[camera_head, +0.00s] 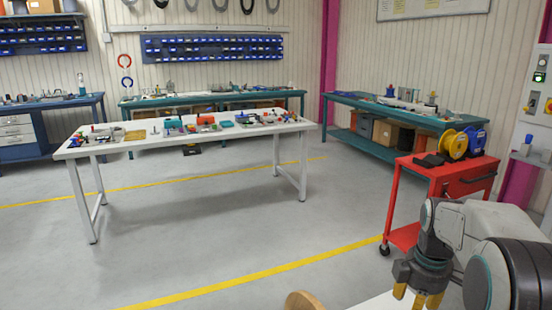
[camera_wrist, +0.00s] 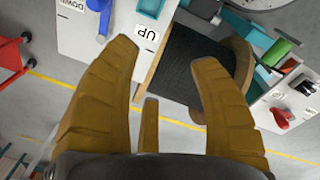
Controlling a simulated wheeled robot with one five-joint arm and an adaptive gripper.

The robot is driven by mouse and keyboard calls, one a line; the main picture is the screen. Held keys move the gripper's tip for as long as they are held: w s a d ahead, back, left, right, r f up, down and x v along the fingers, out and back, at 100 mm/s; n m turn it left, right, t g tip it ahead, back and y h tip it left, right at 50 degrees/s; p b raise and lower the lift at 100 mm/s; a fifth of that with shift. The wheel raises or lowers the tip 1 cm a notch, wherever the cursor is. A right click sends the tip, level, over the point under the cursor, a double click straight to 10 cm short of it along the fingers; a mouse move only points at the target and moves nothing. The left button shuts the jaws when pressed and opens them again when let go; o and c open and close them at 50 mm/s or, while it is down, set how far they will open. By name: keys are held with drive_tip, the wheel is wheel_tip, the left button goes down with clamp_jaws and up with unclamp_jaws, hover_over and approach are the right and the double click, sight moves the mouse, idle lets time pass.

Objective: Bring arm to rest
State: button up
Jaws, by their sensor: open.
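My gripper (camera_head: 417,297) hangs at the lower right of the head view, with its yellow-brown fingers pointing down. My arm is folded at the right edge of that view. In the wrist view my gripper (camera_wrist: 160,48) has its fingers spread wide, with nothing between them. Beyond the fingers is a white surface (camera_wrist: 115,60) with labels reading "UP" and "DOWN". A dark ribbed panel with a curved wooden edge (camera_wrist: 240,70) lies behind the right finger, which partly hides it. I cannot tell whether the gripper touches anything below it.
A red cart (camera_head: 440,180) with a yellow reel (camera_head: 454,146) and a blue reel (camera_head: 475,140) stands just beyond my arm. A white table (camera_head: 150,143) with many small parts stands mid-room. Part of a wooden disc (camera_head: 303,300) shows at the bottom. The grey floor between is clear.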

drive_tip(key=s+a+m+t, duration=0.1)
drive_tip(key=s+a+m, duration=0.5)
drive_tip(key=s, duration=0.5)
drive_tip(key=s+a+m+t, duration=0.1)
drive_tip(key=s+a+m, duration=0.55)
drive_tip(key=s, duration=0.35)
wheel_tip(320, 180, up, 14)
drive_tip(key=p, duration=1.3)
drive_tip(key=shift+d+r, duration=0.25)
